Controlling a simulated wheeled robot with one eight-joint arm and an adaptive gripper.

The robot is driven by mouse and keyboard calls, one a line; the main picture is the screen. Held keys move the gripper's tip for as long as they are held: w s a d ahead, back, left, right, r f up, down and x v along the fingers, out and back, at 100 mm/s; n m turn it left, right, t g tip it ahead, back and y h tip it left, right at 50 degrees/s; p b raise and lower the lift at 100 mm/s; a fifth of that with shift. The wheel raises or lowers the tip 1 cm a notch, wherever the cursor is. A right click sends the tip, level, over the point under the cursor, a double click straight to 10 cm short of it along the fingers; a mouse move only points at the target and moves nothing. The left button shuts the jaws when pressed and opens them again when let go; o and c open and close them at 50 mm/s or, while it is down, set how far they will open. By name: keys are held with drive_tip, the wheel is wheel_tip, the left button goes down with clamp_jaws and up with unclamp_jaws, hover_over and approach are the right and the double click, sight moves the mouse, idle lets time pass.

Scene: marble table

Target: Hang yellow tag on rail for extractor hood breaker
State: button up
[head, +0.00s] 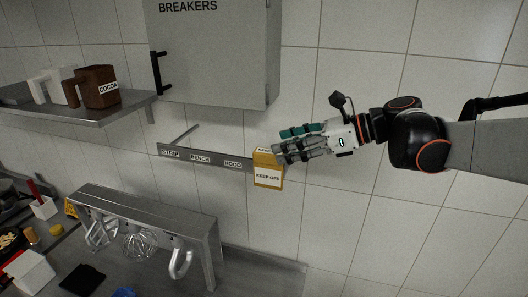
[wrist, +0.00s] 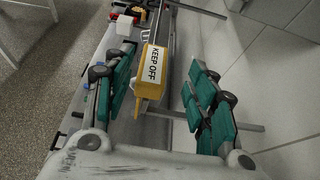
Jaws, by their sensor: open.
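The yellow tag (head: 268,162) with a white KEEP OFF label is at the right end of the grey rail (head: 207,164), just right of the HOOD label (head: 233,164). The rail also bears STRIP and BENCH labels farther left. My gripper (head: 285,146) is open at the tag's upper right. In the wrist view, the tag (wrist: 153,72) lies between the spread green-padded fingers (wrist: 163,66), with visible gaps on both sides. How the tag's back meets the rail is hidden.
A grey BREAKERS cabinet (head: 215,55) is above the rail. A shelf (head: 75,118) with a brown COCOA mug (head: 98,87) is at left. Below, a utensil rack (head: 150,208) holds a whisk (head: 138,243) and other tools. The tiled wall at lower right is clear.

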sight(271, 152)
drive_tip(key=x, duration=0.3)
drive_tip(key=s+p+x, duration=0.1)
drive_tip(key=shift+w+a+f, duration=0.15)
drive_tip(key=shift+a+f, duration=0.05)
drive_tip(key=shift+a, duration=0.15)
drive_tip(key=shift+w+a+f, duration=0.2)
drive_tip(key=shift+a, duration=0.05)
drive_tip(key=c, duration=1)
